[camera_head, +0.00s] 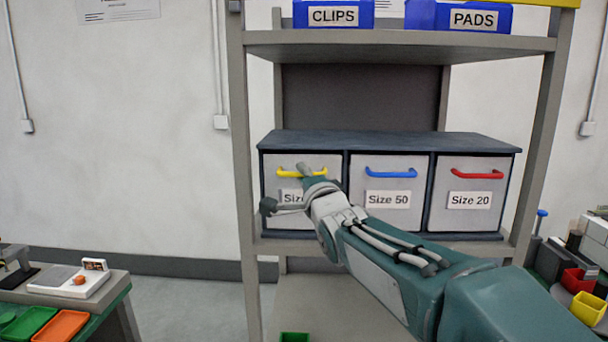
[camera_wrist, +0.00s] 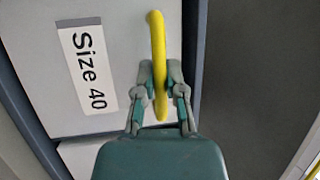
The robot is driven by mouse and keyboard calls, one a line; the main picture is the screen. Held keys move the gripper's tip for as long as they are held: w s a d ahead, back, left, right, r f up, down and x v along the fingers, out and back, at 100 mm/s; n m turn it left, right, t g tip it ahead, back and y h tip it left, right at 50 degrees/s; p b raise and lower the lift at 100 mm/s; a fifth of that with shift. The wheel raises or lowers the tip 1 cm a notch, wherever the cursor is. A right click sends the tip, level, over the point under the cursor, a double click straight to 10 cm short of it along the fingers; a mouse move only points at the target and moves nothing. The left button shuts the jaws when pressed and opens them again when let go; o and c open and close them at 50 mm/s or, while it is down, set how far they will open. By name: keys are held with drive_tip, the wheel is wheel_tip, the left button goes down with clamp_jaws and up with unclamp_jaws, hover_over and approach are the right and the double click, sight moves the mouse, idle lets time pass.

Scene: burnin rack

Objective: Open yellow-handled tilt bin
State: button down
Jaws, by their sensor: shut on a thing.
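The yellow-handled tilt bin (camera_head: 277,187) is the left one of three bins in a dark cabinet on the rack. Its face looks closed, roughly flush with the others. Its yellow handle (camera_head: 289,173) runs across the upper front, partly hidden by my gripper. In the wrist view the bin front (camera_wrist: 121,28) bears a "Size 40" label, and the yellow handle (camera_wrist: 157,45) passes between my fingers. My gripper (camera_wrist: 160,82) is shut on the handle, one finger on each side. It also shows in the head view (camera_head: 302,170), in front of the bin.
The blue-handled bin (camera_head: 371,207) and red-handled bin (camera_head: 465,213) sit to the right in the dark cabinet (camera_head: 395,143). A shelf (camera_head: 400,42) with blue CLIPS (camera_head: 312,15) and PADS (camera_head: 445,18) boxes is above. A grey rack post (camera_head: 243,150) stands close at left.

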drive_tip(key=s+a+f+n+t+y, duration=0.1)
drive_tip(key=s+f+n+t+y, duration=0.2)
drive_tip(key=s+f, duration=0.4)
drive_tip(key=shift+s+f+n+t+y, duration=0.2)
drive_tip(key=shift+s+n+t+y, duration=0.2)
drive_tip(key=shift+s+n+y, duration=0.45)
drive_tip(key=shift+s, duration=0.15)
drive_tip(key=c, duration=0.7)
unclamp_jaws()
drive_tip(key=shift+a, duration=0.2)
drive_tip(key=shift+d, duration=0.1)
